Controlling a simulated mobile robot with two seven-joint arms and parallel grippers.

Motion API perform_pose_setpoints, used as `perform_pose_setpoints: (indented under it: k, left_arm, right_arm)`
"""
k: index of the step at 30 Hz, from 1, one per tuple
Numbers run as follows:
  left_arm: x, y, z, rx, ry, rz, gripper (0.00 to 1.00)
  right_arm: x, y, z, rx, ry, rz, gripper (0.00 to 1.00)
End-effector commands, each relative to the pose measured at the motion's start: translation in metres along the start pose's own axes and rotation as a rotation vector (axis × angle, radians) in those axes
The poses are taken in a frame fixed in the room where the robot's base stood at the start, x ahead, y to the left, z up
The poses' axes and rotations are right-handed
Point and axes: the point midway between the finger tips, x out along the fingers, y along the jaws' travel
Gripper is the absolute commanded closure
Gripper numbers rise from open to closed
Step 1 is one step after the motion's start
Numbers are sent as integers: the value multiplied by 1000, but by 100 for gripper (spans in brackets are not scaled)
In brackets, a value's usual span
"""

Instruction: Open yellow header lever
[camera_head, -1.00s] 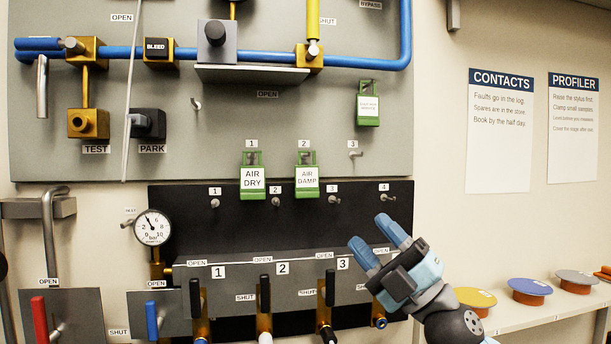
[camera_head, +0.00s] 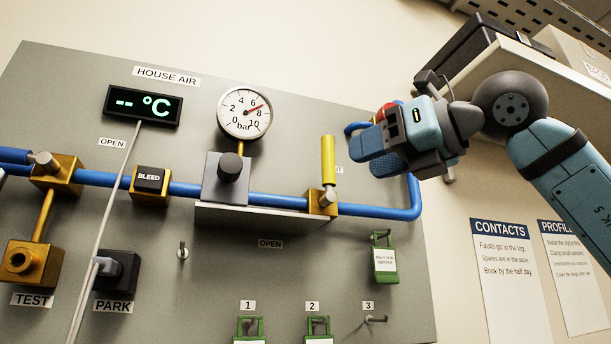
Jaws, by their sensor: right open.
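The yellow header lever (camera_head: 328,160) stands upright on its brass valve body (camera_head: 322,201), on the blue pipe (camera_head: 270,201) of the grey panel. A label at its right is mostly hidden by the lever; an OPEN label (camera_head: 270,244) is below left. My right gripper (camera_head: 358,148), with blue fingers pointing left, is open just right of the lever. It appears apart from the lever, though its depth is hard to judge. My left gripper is not in view.
A regulator knob (camera_head: 230,167) and pressure gauge (camera_head: 245,111) are left of the lever. The blue pipe bends upward at the right behind my gripper, near a partly hidden red part (camera_head: 387,111). A green tag (camera_head: 384,262) hangs below. A shelf (camera_head: 540,75) is at upper right.

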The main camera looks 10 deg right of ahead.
Motion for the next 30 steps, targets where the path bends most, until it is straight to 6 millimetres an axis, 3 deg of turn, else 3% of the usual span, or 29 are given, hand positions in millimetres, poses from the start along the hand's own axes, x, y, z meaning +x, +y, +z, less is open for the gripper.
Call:
perform_pose_setpoints:
  k: [1,5,10,14,24,30]
  left_arm:
    - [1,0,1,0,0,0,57]
    - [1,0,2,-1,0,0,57]
    - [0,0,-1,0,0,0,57]
    - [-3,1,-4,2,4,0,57]
    - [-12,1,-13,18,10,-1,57]
    - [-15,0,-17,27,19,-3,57]
  right_arm:
    - [-13,-1,12,-19,-15,-50,53]
    - [-30,-4,28,-36,-32,-129,53]
    - [-26,-6,32,-38,-34,-151,53]
    - [-6,-8,34,-39,-33,-147,53]
    - [66,-18,37,-38,-32,-145,53]
    - [93,-22,37,-38,-34,-145,53]
